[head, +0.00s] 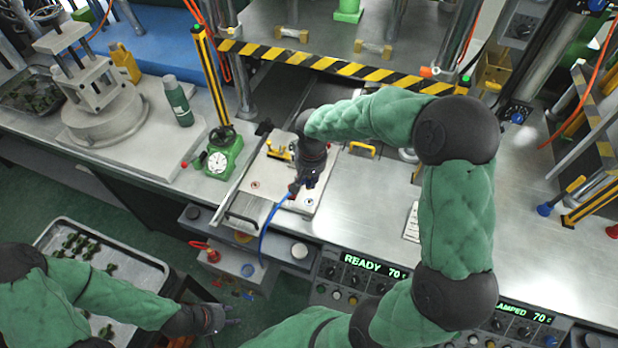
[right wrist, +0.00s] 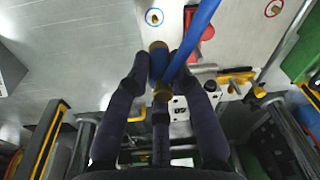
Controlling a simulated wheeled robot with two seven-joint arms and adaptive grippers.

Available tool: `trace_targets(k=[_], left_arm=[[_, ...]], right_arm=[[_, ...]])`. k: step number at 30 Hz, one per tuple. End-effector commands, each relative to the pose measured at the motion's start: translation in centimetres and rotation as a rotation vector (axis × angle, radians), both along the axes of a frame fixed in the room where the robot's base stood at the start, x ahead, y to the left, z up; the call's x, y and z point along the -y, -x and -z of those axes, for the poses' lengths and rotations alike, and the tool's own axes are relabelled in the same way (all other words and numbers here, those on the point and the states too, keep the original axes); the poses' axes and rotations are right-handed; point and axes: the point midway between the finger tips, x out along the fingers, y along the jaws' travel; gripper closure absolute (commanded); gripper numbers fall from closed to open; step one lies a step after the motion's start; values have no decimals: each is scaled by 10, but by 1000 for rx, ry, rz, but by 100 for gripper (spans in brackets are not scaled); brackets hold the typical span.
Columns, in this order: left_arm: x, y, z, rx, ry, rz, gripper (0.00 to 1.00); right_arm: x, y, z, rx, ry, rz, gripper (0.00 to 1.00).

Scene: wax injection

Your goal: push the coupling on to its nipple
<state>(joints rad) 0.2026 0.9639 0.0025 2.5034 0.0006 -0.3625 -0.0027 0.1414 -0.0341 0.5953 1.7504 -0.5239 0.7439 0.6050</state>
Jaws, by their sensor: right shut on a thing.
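My right gripper (head: 303,192) is over the metal mould plate (head: 268,196) in the head view. In the right wrist view its fingers (right wrist: 163,72) are shut on a blue coupling (right wrist: 159,62) with brass at its ends. A blue hose (right wrist: 192,38) runs from there and hangs off the bench front in the head view (head: 263,232). A brass nipple (right wrist: 154,17) in a ringed mark lies ahead of the coupling, apart from it in the picture. Another brass nipple (right wrist: 273,9) has a red ring. My left gripper (head: 232,316) is open and empty, low at the left.
A red handle (right wrist: 207,24) and a yellow handle (right wrist: 236,77) are close beside the right fingers. A striped bar (head: 345,67) crosses behind. The bench to the right is mostly bare.

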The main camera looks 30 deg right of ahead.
Motion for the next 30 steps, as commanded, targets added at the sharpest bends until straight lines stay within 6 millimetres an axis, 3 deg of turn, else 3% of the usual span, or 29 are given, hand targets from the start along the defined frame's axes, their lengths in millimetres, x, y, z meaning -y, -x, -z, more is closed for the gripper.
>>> trace_targets(k=[21,30], left_arm=[[0,0,41,0,0,0,60],[0,0,43,0,0,0,60]], right_arm=[[0,0,51,1,0,-1,100],[0,0,54,1,0,-1,100]])
